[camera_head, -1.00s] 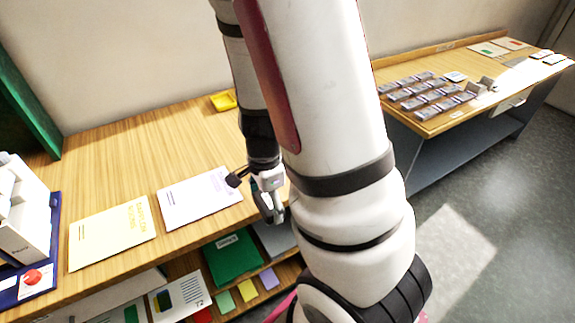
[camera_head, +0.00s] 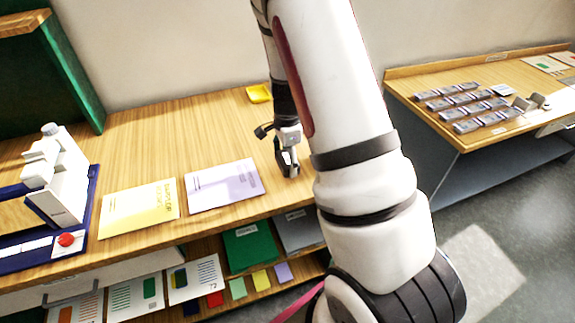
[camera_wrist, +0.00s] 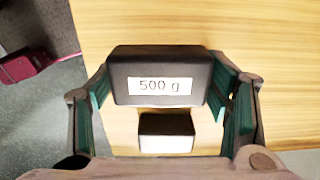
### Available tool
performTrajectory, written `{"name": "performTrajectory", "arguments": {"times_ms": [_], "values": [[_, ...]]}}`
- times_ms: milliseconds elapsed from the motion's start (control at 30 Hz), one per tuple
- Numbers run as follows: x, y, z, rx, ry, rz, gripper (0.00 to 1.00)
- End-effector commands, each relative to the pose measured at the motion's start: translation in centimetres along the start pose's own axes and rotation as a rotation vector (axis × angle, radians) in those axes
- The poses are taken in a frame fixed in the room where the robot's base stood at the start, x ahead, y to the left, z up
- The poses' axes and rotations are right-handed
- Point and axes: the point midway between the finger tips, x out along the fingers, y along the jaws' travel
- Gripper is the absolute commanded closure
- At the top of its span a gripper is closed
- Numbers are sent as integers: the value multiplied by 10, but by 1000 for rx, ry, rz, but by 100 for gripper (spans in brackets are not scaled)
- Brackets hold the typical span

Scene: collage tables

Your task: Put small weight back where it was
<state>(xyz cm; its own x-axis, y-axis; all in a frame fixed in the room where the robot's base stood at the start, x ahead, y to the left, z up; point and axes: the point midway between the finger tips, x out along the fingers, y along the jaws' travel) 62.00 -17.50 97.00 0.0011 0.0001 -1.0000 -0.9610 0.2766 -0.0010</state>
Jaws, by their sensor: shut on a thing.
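A dark block marked "500 g" (camera_wrist: 157,95) sits between the fingers of my gripper (camera_wrist: 165,80) in the wrist view, with a finger at each side. In the head view, my gripper (camera_head: 288,168) points down over the wooden table (camera_head: 130,143), right of the lilac booklet (camera_head: 222,200). The weight is hard to make out there, and I cannot tell whether it touches the tabletop.
A yellow booklet (camera_head: 139,208) lies left of the lilac one. A yellow tray (camera_head: 258,94) sits at the back. A white device (camera_head: 62,185) stands on a blue base at left. Another table (camera_head: 440,132) with several grey pieces is at right. Wood behind my gripper is bare.

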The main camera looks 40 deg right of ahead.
Motion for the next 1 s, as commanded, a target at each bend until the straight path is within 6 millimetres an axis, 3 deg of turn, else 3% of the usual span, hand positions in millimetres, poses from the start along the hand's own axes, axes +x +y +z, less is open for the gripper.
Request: {"name": "performTrajectory", "arguments": {"times_ms": [133, 400, 867, 900, 967, 1000], "values": [[1, -12, -4, 0, 1, -1, 84], [33, -9, -4, 1, 0, 1, 84], [40, -11, -3, 0, 0, 0, 84], [39, -10, -3, -1, 0, 1, 20], [39, -10, -3, -1, 0, 1, 9], [39, -10, -3, 0, 0, 1, 9]]}}
